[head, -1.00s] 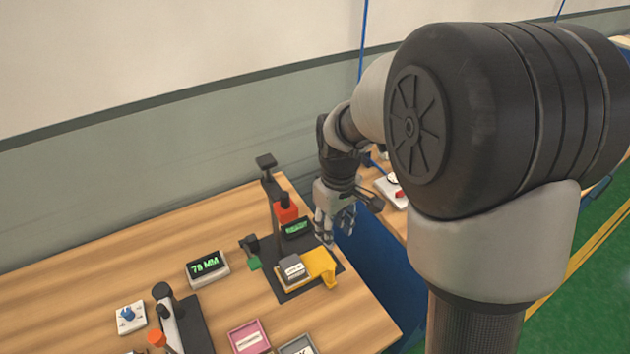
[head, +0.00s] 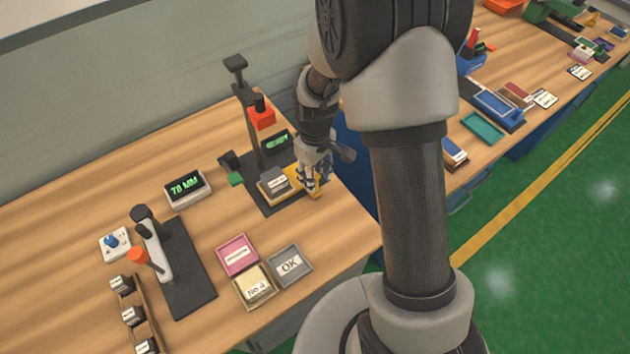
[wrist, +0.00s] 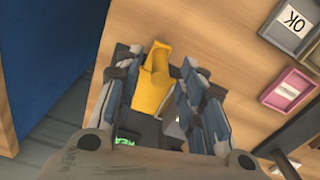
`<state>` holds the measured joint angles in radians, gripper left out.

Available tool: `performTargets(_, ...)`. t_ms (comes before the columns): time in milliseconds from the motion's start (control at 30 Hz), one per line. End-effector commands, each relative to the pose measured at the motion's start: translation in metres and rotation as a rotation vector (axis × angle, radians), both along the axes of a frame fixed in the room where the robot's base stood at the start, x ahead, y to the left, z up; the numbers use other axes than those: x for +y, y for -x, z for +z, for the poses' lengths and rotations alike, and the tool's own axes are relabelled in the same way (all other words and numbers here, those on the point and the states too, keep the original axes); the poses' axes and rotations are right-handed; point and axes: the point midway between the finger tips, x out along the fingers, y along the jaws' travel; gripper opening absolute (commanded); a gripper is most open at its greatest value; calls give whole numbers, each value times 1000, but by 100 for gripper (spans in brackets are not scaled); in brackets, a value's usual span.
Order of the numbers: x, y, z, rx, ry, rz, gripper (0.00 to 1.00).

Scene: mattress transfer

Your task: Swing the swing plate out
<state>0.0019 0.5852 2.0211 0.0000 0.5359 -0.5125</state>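The swing plate (head: 293,187) is yellow and sits low on the black stand (head: 262,200), with a labelled grey block (head: 275,183) on its left part. In the wrist view its yellow tab (wrist: 150,90) points up between my fingers. My gripper (head: 313,188) is down at the plate's right end and hides part of it. In the wrist view my gripper (wrist: 158,65) is open, with fingers on both sides of the tab and some gap visible. Whether a finger touches it I cannot tell.
The stand's column (head: 248,125) with an orange part (head: 261,117) rises behind the plate. A 78 MM display (head: 187,188) is to the left. Pink (head: 238,256), yellowish and grey OK trays (head: 289,266) lie in front. Bare wood lies right of the stand.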

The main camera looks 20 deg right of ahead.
Motion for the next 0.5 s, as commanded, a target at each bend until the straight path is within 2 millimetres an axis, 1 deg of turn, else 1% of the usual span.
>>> performTargets(33,0,0,-8,1,0,0,36)
performTargets(133,0,0,-15,1,0,0,36)
performTargets(267,0,0,-19,-1,0,0,36)
performTargets(500,0,0,-18,-1,0,0,36)
